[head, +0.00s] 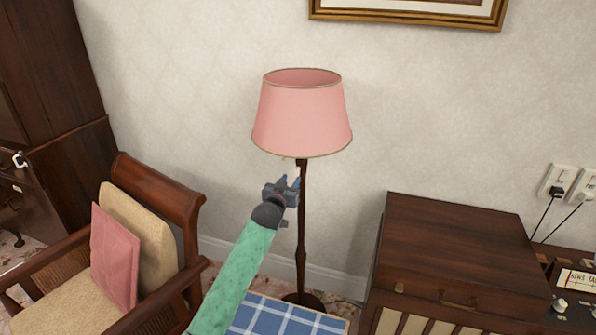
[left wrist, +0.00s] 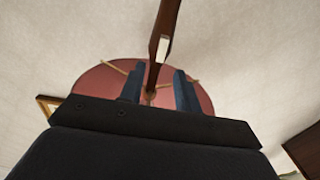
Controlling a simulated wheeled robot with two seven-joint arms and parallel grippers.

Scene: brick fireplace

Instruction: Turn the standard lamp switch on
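The standard lamp has a pink shade (head: 302,115) and a dark wooden pole (head: 302,225), and stands upright against the wall. No glow shows in the shade. My left gripper (head: 292,183) is just below the shade, beside or in front of the pole. In the left wrist view, its two blue fingers (left wrist: 160,88) are apart, with the shade's underside (left wrist: 103,80) and the pole (left wrist: 154,75) between them in the picture. I cannot tell whether they touch it. A small pale patch (left wrist: 163,48) shows on the pole; whether it is the switch is unclear. My right gripper is not in view.
A wooden armchair with a pink cushion (head: 114,255) stands left of the lamp. A blue checked surface (head: 285,318) is below my left arm. A dark wooden cabinet (head: 450,240) stands to the right, near wall sockets (head: 559,181). Bare wall is behind the lamp.

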